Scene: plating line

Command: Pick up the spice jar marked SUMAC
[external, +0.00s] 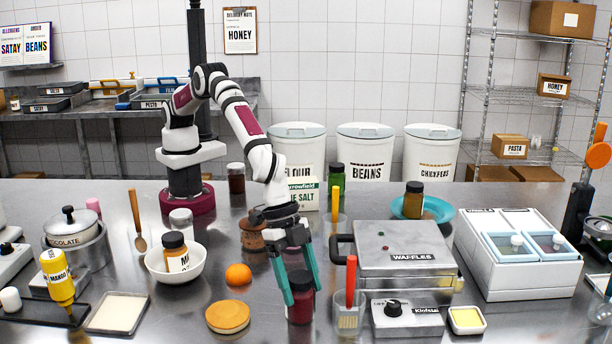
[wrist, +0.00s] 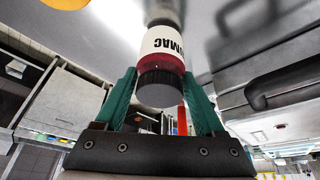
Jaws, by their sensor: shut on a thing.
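The spice jar marked SUMAC (wrist: 163,42) has a dark lid, a white label and dark red contents. It stands between the two teal fingers of my gripper (wrist: 159,76), which are shut on it just below the lid. In the external view the jar (external: 300,308) shows as dark red at the front middle of the steel counter, partly hidden by my gripper (external: 303,293). Its label is not readable there. I cannot tell whether its base touches the counter.
A clear cup with a red-handled tool (external: 349,318) stands close to the right of the jar. The waffle maker (external: 405,250) is behind it. A pancake stack (external: 228,316) and an orange (external: 238,275) lie to the left. A white bowl (external: 196,272) holds another jar.

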